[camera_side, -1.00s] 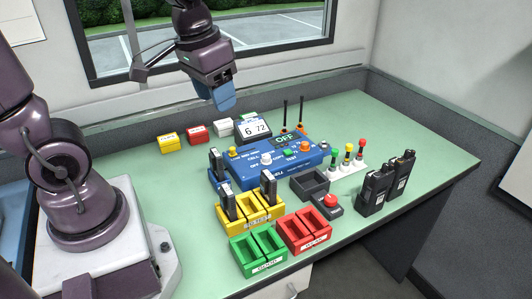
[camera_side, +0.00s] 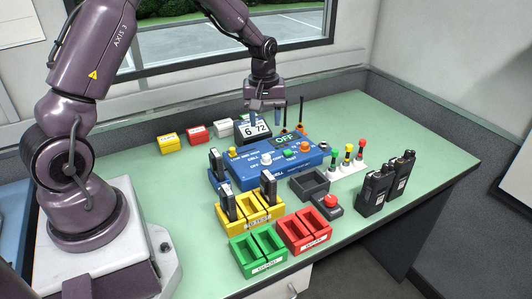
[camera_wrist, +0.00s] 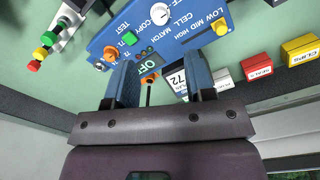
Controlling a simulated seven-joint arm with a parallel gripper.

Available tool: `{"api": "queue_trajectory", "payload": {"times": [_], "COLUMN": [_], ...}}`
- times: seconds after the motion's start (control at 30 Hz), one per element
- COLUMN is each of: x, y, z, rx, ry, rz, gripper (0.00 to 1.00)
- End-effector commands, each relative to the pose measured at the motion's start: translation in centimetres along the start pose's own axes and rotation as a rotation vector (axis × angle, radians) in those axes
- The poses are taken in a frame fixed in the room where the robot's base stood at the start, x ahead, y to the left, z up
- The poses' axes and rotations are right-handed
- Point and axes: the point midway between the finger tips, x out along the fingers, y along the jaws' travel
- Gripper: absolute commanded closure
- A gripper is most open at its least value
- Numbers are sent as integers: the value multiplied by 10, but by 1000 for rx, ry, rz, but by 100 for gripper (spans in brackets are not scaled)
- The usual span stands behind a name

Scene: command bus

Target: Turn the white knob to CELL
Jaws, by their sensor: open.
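A yellow knob (camera_side: 233,151), a green button (camera_side: 289,154) and an orange knob (camera_side: 305,146) share the panel. A tilted display (camera_side: 252,131) and two thin antennas stand behind it. Yellow battery trays (camera_side: 262,228) and radios (camera_side: 374,190) stand in front.

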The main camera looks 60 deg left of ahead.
Motion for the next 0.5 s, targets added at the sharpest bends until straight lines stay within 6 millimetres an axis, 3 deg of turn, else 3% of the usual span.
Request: {"api": "queue_trajectory", "payload": {"times": [0.3,0.5], "x": [68,98], "y": [-1,0], "z": [1,1], "rx": [2,2], "ry": [-4,-3], "rz": [-4,-1], "gripper": [50,50]}}
